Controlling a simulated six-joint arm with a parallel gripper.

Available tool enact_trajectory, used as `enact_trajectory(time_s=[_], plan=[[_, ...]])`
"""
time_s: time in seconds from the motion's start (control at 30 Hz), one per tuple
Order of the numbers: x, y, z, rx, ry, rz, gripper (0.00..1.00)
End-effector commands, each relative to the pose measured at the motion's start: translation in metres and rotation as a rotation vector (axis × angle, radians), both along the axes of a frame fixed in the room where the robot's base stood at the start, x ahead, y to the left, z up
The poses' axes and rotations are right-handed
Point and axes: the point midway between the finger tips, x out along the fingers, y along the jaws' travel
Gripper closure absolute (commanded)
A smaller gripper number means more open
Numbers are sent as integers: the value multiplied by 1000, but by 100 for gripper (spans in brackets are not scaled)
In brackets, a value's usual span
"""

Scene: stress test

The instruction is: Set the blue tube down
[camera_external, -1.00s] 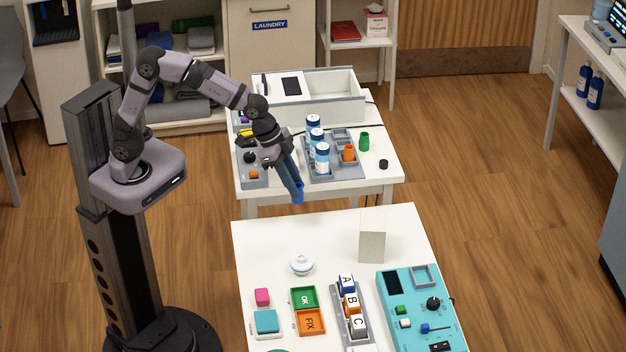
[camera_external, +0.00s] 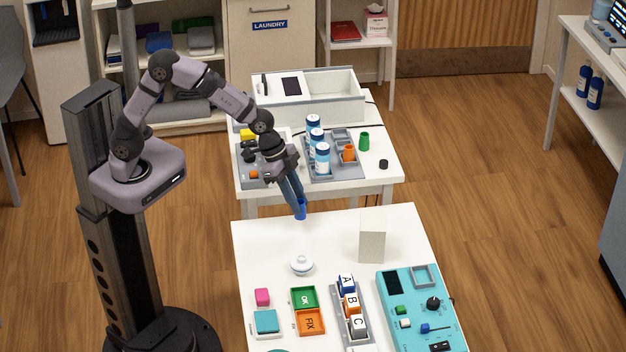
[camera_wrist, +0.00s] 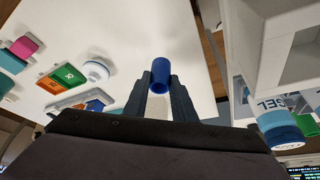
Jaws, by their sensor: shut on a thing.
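The blue tube (camera_external: 300,209) is held between the fingertips of my gripper (camera_external: 298,201). In the external view it appears at the far edge of the near white table (camera_external: 262,238); its exact height is hard to tell. In the wrist view the blue tube (camera_wrist: 160,73) sits between the two dark fingers of my gripper (camera_wrist: 160,84), its open end facing the camera. White tabletop (camera_wrist: 125,30) shows behind it.
The far table carries a grey rack (camera_external: 335,172) with bottles and an orange tube (camera_external: 348,152).

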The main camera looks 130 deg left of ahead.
Motion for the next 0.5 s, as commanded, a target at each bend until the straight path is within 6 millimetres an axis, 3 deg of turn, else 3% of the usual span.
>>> enact_trajectory(time_s=[0.1,0.37,0.5], plan=[[0,0,-12,-1,1,1,97],[0,0,-19,-1,0,0,97],[0,0,-35,-2,2,1,97]])
